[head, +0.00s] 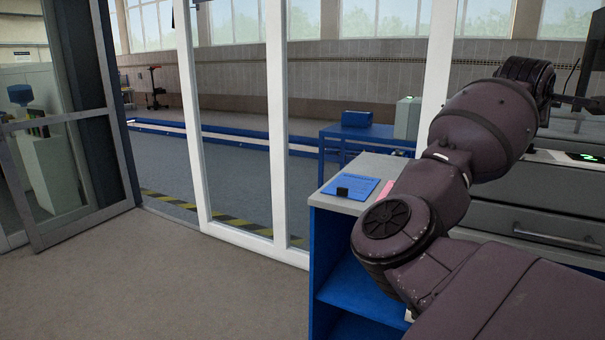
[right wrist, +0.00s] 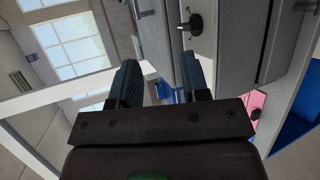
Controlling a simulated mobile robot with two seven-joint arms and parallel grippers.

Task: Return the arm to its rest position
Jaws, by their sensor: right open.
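My right arm (head: 485,125) rises from the lower right of the head view, bent up over the counter, with its wrist end near the right edge. The fingers of my right gripper (right wrist: 162,82) show in the right wrist view. They stand apart, with nothing between them. My left gripper is not in view.
A grey drawer unit (head: 535,222) stands behind the arm at right. White-framed glass panels (head: 277,130) stand ahead. The floor (head: 170,285) at left is clear.

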